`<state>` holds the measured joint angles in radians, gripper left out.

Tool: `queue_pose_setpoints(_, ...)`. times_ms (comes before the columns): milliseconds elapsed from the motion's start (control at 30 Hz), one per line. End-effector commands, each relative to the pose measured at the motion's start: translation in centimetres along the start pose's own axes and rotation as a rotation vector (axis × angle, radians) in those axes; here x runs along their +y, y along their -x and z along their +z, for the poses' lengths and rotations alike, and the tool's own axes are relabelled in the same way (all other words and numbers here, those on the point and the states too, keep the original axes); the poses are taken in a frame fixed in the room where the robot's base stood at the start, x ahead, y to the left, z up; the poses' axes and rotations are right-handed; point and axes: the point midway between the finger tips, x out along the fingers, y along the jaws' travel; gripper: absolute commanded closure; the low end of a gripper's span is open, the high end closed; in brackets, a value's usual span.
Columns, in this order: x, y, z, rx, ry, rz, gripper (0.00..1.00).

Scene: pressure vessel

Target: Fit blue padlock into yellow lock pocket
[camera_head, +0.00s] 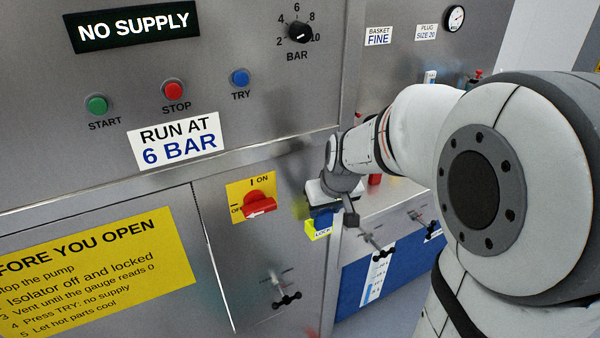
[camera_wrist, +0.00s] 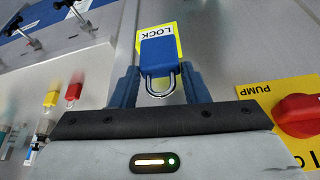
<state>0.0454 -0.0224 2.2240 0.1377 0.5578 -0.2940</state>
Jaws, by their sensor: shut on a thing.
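The blue padlock (camera_wrist: 160,55) is between the two blue fingers of my gripper (camera_wrist: 160,75), which is shut on it. Its metal shackle (camera_wrist: 160,85) points toward my palm in the wrist view. The yellow lock pocket (camera_wrist: 170,29), marked LOCK, shows around and beyond the padlock's far end. In the head view, the blue padlock (camera_head: 322,217) is just above the yellow pocket (camera_head: 318,230) and overlaps it. My gripper (camera_head: 330,205) is mostly hidden there by my wrist. I cannot tell whether the padlock is inside the pocket or in front of it.
A red isolator switch (camera_head: 260,203) on a yellow plate is left of my gripper. A black clamp handle (camera_head: 286,299) sticks out of the panel below. A sign reads NO SUPPLY (camera_head: 134,27).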

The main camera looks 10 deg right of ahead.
Motion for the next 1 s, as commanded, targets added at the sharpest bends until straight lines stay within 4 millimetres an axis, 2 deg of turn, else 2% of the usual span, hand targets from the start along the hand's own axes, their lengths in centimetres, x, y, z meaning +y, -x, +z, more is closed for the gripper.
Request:
queue_pose_setpoints(67, 0.0, -0.3, -1.1, -0.001, 0.000, 0.000, 0.84)
queue_pose_setpoints(300, 0.1, -1.3, -2.7, -0.003, -0.001, 0.000, 0.84)
queue_pose_setpoints(367, 0.1, -2.4, -2.0, -0.006, -0.002, 0.000, 0.84)
queue_pose_setpoints(500, 0.1, -4.1, -1.2, -0.008, -0.002, 0.000, 0.98)
queue_pose_setpoints(767, 0.1, -4.7, -0.7, -0.014, -0.002, -0.001, 1.00)
queue_pose_setpoints(800, 0.1, -4.8, -0.7, -0.015, -0.002, -0.001, 0.57)
queue_pose_setpoints(1000, 0.1, -4.6, -0.9, -0.008, -0.002, 0.000, 0.41)
